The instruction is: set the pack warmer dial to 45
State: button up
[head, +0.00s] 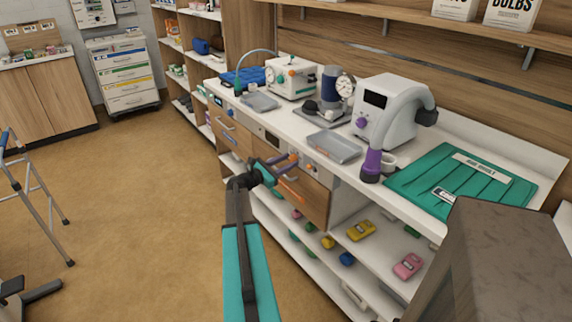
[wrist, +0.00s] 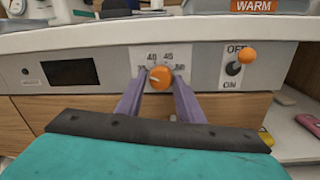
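The orange dial (wrist: 160,77) sits on a white scale plate on the front of the counter in the wrist view. The numbers 40 and 45 show above it. A smaller number on each side is partly covered by the fingers. A pale mark shows on the dial face, too small to read exactly. My gripper (wrist: 159,82) has its two purple fingers apart, one on each side of the dial, with a slim gap seeming to remain. In the head view my gripper (head: 285,162) is at the counter front, and the dial is not clear there.
Right of the dial is an OFF/ON switch (wrist: 235,66) with an orange knob. A dark display (wrist: 70,72) is at the left. Trays, a grey-white machine (head: 388,112) and a green mat (head: 445,180) lie on the counter.

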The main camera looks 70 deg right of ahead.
jog(key=c, duration=0.6)
jog(key=shift+a+f, duration=0.1)
jog(key=shift+a, duration=0.25)
jog(key=shift+c, duration=0.2)
jog(key=shift+d, duration=0.2)
jog(key=shift+d+b, duration=0.1)
jog(key=shift+b, duration=0.2)
